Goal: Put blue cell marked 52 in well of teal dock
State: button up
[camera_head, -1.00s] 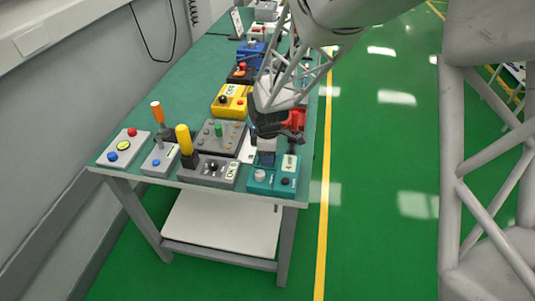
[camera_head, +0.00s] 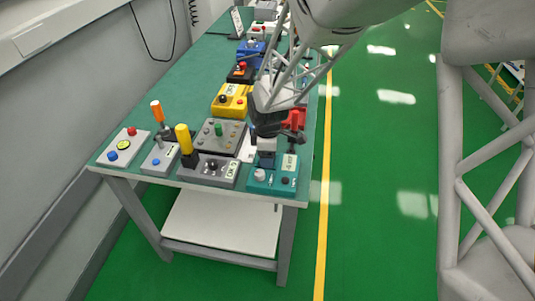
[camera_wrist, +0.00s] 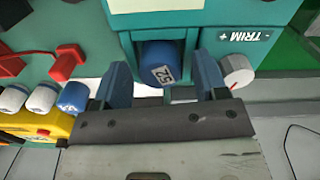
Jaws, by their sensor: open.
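The teal dock (camera_head: 258,184) stands at the near right corner of the bench; it also fills the top of the wrist view (camera_wrist: 275,22). The blue cell marked 52 (camera_wrist: 158,60) sits in the dock's well, its numbered end facing the wrist camera. How deep it sits is hard to tell. My gripper (camera_wrist: 162,72) is open, with one finger on each side of the cell and visible gaps between. In the head view my gripper (camera_head: 268,138) is just above the dock and hides the cell.
In the wrist view, another blue-ended cell (camera_wrist: 73,97) and white-ended cells (camera_wrist: 42,97) lie left of my left finger, near a yellow box (camera_wrist: 40,128). A white dial (camera_wrist: 237,71) is close to my right finger. Grey control boxes (camera_head: 219,136) stand left of the dock.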

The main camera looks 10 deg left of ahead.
notch_tip(320, 180, up, 12)
dwell(0.7)
dwell(0.4)
jog(key=s+d+r+m+t, duration=0.1)
jog(key=s+d+r+m, duration=0.4)
jog(key=d, duration=0.4)
jog(key=s+d+r+m, duration=0.4)
jog(key=s+d+r, duration=0.1)
jog(key=d, duration=0.5)
jog(key=s+d+m, duration=0.5)
jog(key=s, duration=0.3)
jog(key=s+d+r+m+t, duration=0.1)
jog(key=s+d+m, duration=0.4)
jog(key=s, duration=0.3)
jog(key=shift+d+m+t, duration=0.3)
jog(key=shift+d, duration=0.45)
